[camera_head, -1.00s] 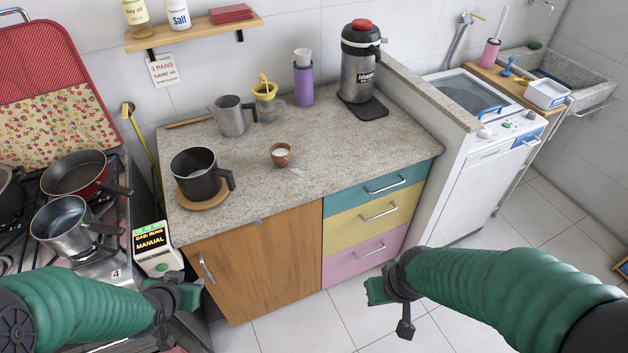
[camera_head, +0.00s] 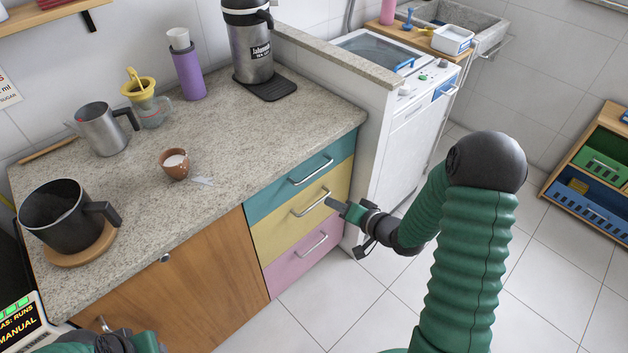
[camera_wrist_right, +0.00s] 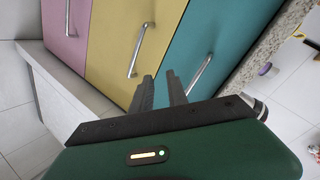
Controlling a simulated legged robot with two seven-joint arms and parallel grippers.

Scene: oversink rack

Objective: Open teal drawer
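The teal drawer (camera_head: 272,199) is the top one of three in the counter front and is shut. Its silver bar handle (camera_head: 312,172) is free. In the right wrist view, the teal drawer (camera_wrist_right: 218,35) is at the right and its handle (camera_wrist_right: 200,74) lies right of my fingertips. My right gripper (camera_head: 333,206) is in front of the yellow drawer, below the teal handle. In the wrist view its fingers (camera_wrist_right: 160,82) stand apart with nothing between them. My left gripper (camera_head: 115,343) is only partly in view at the lower left; its fingers are unclear.
The yellow drawer (camera_head: 270,240) and pink drawer (camera_head: 283,273) below are shut. A wooden cabinet door (camera_head: 195,290) is to the left. A low wall (camera_head: 375,130) and white washer (camera_head: 405,150) stand to the right. A black pot and several other items stand on the counter (camera_head: 235,145).

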